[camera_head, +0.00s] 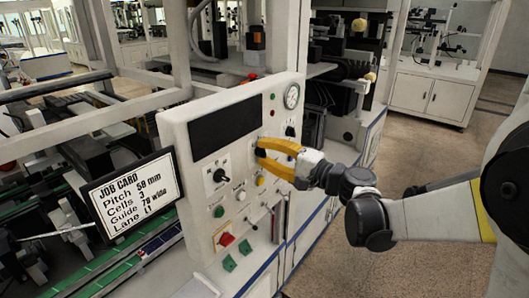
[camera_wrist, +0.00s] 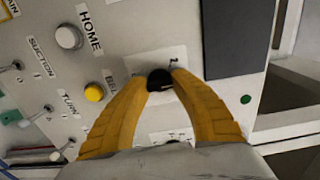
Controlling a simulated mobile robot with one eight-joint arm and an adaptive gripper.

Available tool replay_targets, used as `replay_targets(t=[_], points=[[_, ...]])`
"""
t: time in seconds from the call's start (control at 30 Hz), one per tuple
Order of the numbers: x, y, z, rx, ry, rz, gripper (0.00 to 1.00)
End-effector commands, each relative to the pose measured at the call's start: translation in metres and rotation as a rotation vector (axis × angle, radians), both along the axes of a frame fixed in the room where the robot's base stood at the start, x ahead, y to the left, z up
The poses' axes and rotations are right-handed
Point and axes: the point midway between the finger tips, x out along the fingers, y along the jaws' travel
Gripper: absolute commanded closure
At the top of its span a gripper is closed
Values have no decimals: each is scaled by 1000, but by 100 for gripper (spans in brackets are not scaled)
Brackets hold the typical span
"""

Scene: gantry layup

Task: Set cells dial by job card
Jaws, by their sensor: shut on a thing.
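My gripper (camera_head: 259,151) has its yellow fingers closed around a black dial knob on the white control panel (camera_head: 176,135). In the wrist view my gripper (camera_wrist: 160,80) pinches the black knob (camera_wrist: 159,77) from both sides. The knob's plate is mostly covered by the fingers, so its setting and name cannot be read. The job card (camera_head: 130,195) stands left of the panel and reads Cells 3, with lines for Pitch, Guide and Lane. Another black dial (camera_head: 219,175) is at the panel's left, and one (camera_head: 290,131) at its right.
A dark screen (camera_head: 225,126) and a round gauge (camera_head: 292,96) are on the panel. A white HOME button (camera_wrist: 68,37) and a yellow button (camera_wrist: 94,92) sit near the held knob. A red switch (camera_head: 225,240) is lower down. Open floor (camera_head: 425,140) lies to the right.

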Motion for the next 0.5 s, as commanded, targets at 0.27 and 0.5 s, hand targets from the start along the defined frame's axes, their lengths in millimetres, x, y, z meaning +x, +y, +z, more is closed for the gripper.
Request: replay_targets(t=[0.27, 0.5], points=[[0, 0, 0, 1, -1, 0, 48], [-1, -2, 0, 0, -1, -1, 48]])
